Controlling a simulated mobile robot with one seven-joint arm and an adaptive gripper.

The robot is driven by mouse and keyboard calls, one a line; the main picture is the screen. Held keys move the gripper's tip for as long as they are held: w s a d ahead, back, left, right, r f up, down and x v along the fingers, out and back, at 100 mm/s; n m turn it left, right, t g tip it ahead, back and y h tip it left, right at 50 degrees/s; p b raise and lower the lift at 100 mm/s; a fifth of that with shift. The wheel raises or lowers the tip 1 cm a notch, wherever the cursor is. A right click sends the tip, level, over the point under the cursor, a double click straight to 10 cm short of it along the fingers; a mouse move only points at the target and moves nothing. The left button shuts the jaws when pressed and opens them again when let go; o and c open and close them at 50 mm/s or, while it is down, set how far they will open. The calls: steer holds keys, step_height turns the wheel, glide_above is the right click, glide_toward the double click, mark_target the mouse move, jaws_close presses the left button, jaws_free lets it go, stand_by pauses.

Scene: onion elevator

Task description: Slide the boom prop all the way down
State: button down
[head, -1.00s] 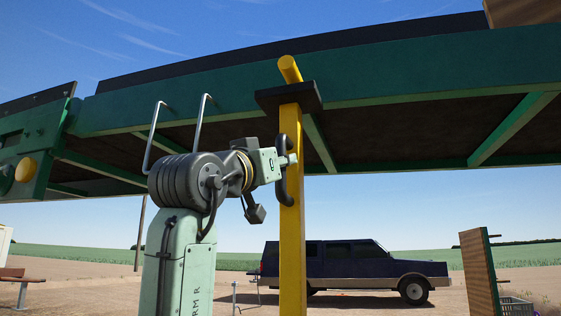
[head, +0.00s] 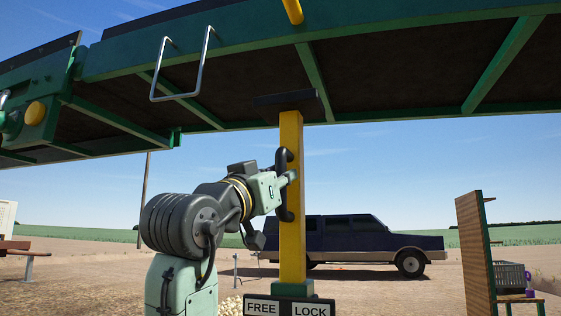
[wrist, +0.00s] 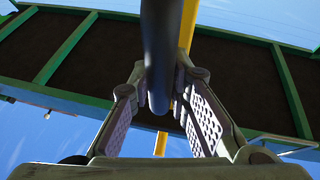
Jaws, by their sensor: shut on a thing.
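The boom prop (head: 291,230) is an upright yellow post with a dark plate (head: 284,99) on top and a black handle (head: 283,160) on its side. My gripper (head: 286,178) is shut on that handle from the left. In the wrist view, the handle (wrist: 157,50) runs between my fingers (wrist: 160,72), with the yellow post (wrist: 187,25) behind. The green boom (head: 380,50) with a dark underside spans overhead. Its yellow peg (head: 292,10) appears well above the plate. The post's foot meets a green base (head: 293,289).
A sign (head: 290,307) reading FREE and LOCK sits at the base. A metal loop (head: 178,96) hangs from the boom. A dark blue vehicle (head: 350,240) is parked behind. A wooden panel (head: 474,250) and crate (head: 510,276) stand at right.

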mark_target(282, 219)
step_height(282, 219, down, 8)
steer(key=b, duration=0.3)
steer(key=shift+r, duration=0.15)
steer(key=shift+b, duration=0.3)
steer(key=c, duration=1.7)
jaws_free()
steer(key=shift+o, duration=1.1)
steer(key=shift+s, duration=0.1)
steer(key=v, duration=1.2)
steer(key=shift+r, duration=0.1)
